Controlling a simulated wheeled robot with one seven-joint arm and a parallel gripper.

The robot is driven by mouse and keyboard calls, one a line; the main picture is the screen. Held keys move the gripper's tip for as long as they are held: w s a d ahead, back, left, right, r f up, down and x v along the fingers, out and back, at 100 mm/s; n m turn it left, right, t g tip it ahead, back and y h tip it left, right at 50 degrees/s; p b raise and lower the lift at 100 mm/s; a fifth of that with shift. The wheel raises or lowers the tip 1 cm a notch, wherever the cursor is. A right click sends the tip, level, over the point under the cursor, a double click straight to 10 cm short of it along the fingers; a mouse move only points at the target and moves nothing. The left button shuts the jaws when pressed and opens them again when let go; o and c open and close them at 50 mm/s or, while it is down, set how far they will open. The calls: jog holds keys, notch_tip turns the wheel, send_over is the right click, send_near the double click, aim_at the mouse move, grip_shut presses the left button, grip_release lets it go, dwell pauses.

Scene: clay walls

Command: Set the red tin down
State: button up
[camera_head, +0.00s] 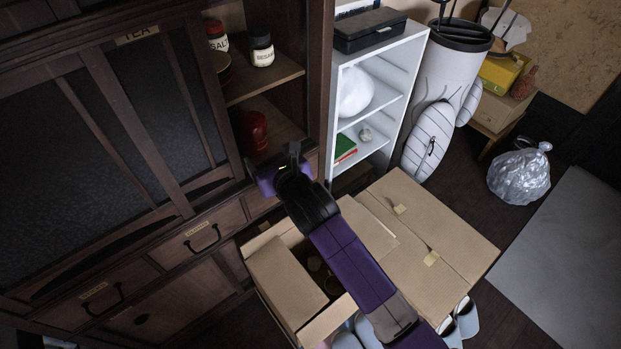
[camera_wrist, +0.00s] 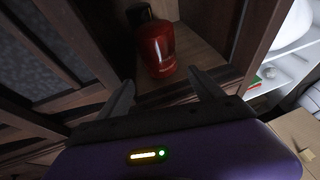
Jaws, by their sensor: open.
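The red tin (camera_head: 252,131) stands on the lower shelf inside the open part of the dark wooden cabinet. My gripper (camera_head: 281,160) is at the front of that shelf opening. In the wrist view my gripper (camera_wrist: 160,95) has its two fingers wide apart, with bare shelf wood between them. The fingers are apart from the tin and nothing is held. In the head view the tin's lower part is dim in shadow.
The cabinet's upper shelf (camera_head: 270,80) holds a salt jar (camera_head: 216,36) and a sesame jar (camera_head: 262,50). A white shelf unit (camera_head: 398,70) stands right of the cabinet. Cardboard boxes (camera_head: 440,225) lie below my arm. Wooden posts frame the opening on both sides.

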jog(key=s+d+f+m+t, duration=0.1)
jog(key=s+d+f+m, duration=0.15)
jog(key=s+m, duration=0.6)
jog(key=s+d+f+m+h, duration=0.1)
jog(key=s+d+f+m, duration=0.15)
jog(key=s+m, duration=0.55)
jog(key=s+d+f+m+t, duration=0.1)
jog(key=s+d+f+m, duration=0.1)
jog(key=s+d+m, duration=0.5)
jog(key=s+d+r+m+h, duration=0.1)
jog(key=s+d+r+m, duration=0.3)
jog(key=s, duration=0.4)
jog(key=s+d+r+m+h, duration=0.2)
jog(key=s+d+r+m, duration=0.2)
jog(key=s+m, duration=0.3)
jog(key=s+d+r+m+h, duration=0.1)
jog(key=s+d+r+m, duration=0.3)
jog(key=s, duration=0.7)
jog(key=shift+d+m, duration=1)
jog(key=shift+m, duration=0.05)
